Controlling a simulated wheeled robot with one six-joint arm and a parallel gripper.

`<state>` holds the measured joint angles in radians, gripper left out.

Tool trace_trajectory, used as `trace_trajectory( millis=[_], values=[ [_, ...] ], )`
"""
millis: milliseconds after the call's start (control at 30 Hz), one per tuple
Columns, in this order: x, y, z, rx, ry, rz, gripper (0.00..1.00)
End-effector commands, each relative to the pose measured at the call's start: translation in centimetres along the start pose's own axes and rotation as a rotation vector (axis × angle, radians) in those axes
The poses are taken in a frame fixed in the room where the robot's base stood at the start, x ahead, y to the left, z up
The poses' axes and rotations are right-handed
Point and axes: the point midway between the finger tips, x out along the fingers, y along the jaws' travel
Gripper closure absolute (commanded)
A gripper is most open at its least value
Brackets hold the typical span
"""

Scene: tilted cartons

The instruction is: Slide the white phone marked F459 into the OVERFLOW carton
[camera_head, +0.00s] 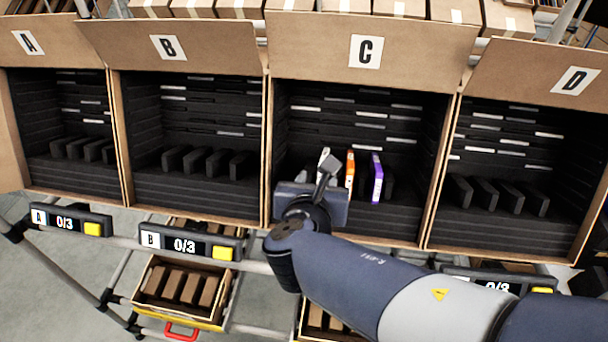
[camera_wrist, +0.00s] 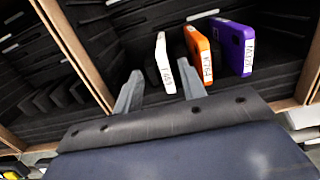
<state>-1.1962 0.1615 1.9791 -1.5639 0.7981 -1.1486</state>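The white phone (camera_wrist: 163,64) stands upright in carton C (camera_head: 366,50), leftmost of three phones; its label is too small to read surely. In the head view only a sliver of the white phone (camera_head: 323,157) shows behind my gripper (camera_head: 326,170). In the wrist view my gripper (camera_wrist: 158,69) is open, its fingertips on either side of the phone's lower part. A gap shows at the left finger; I cannot tell whether the right finger touches. No carton in view carries a readable OVERFLOW label.
An orange phone (camera_head: 350,169) and a purple phone (camera_head: 376,178) stand close to the right of the white one. Cartons A (camera_head: 28,42), B (camera_head: 168,47) and D (camera_head: 575,80) hold black foam dividers. A lower bin (camera_head: 190,318) holds brown boxes.

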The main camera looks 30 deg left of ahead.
Motion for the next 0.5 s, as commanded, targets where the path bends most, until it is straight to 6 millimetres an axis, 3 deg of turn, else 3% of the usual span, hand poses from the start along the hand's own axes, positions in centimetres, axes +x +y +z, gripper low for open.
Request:
trace_trajectory(
  millis=[500],
  values=[
    [8.4,-0.2,-0.1,0.003,0.003,-0.006,0.61]
  ],
)
